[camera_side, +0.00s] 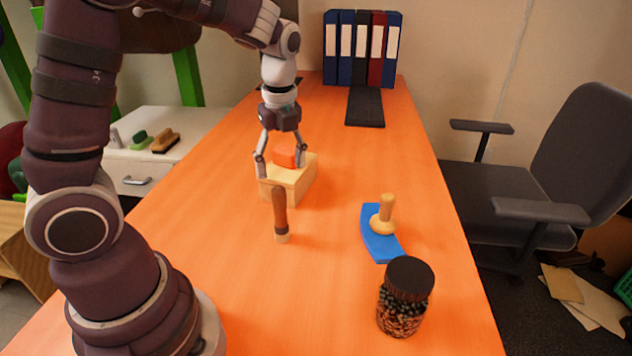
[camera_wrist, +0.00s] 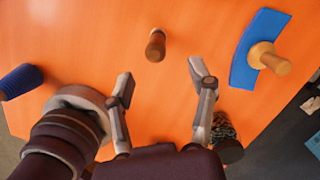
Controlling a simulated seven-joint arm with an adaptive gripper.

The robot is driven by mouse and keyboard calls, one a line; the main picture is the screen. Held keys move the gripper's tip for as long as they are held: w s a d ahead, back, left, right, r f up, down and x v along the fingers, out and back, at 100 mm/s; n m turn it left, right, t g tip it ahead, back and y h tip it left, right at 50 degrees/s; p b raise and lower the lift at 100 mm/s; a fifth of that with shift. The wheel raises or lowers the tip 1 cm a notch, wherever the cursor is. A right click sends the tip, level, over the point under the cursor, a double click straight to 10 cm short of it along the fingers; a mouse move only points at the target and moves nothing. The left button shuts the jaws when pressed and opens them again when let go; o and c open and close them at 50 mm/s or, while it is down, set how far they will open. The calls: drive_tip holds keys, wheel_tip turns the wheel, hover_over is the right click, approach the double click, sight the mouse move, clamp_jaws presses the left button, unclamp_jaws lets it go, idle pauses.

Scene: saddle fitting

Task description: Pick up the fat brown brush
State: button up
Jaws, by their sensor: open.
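The fat brown brush (camera_side: 280,212) stands upright on the orange table in the side view, with a dark brown body and a paler lower end. In the wrist view the brush (camera_wrist: 155,45) stands ahead of the fingers, roughly in line with the gap between them. My gripper (camera_side: 281,166) is open, pointing down, above and behind the brush in the side view. In the wrist view my gripper (camera_wrist: 161,74) has its fingers spread with nothing between them.
A pale wooden block (camera_side: 290,184) with an orange piece (camera_side: 287,154) is behind my fingers. A blue curved piece with a wooden knob (camera_side: 384,220) and a dark-lidded jar (camera_side: 405,298) are to the right. A ribbed blue object (camera_wrist: 20,82) lies left in the wrist view.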

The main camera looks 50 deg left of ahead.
sight(279, 210)
drive_tip(key=f, duration=0.3)
drive_tip(key=a+f, duration=0.1)
drive_tip(key=f, duration=0.6)
drive_tip(key=shift+s+a+f, duration=0.15)
drive_tip(key=shift+f, duration=0.1)
clamp_jaws()
